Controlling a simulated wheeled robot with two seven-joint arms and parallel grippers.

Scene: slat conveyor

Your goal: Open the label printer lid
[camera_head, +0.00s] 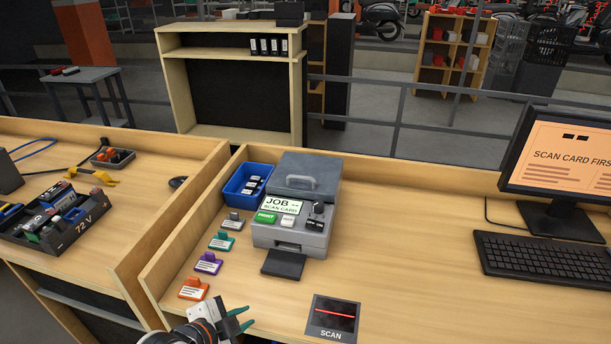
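The label printer (292,238) stands on the desk near the middle of the view. The front panel has a screen reading "JOB" and "SCAN CARD" (281,205), a green PRINT button (266,217) and a dark knob. My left gripper (248,317) is at the bottom of the view, in front of the printer and apart from it. My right gripper is not in view.
A blue bin (247,185) stands close left of the printer. Several coloured card holders (209,263) line the desk's left side. A SCAN pad (332,319) lies at front. A monitor (567,160) and keyboard (543,256) are at right. Desk right of the printer is clear.

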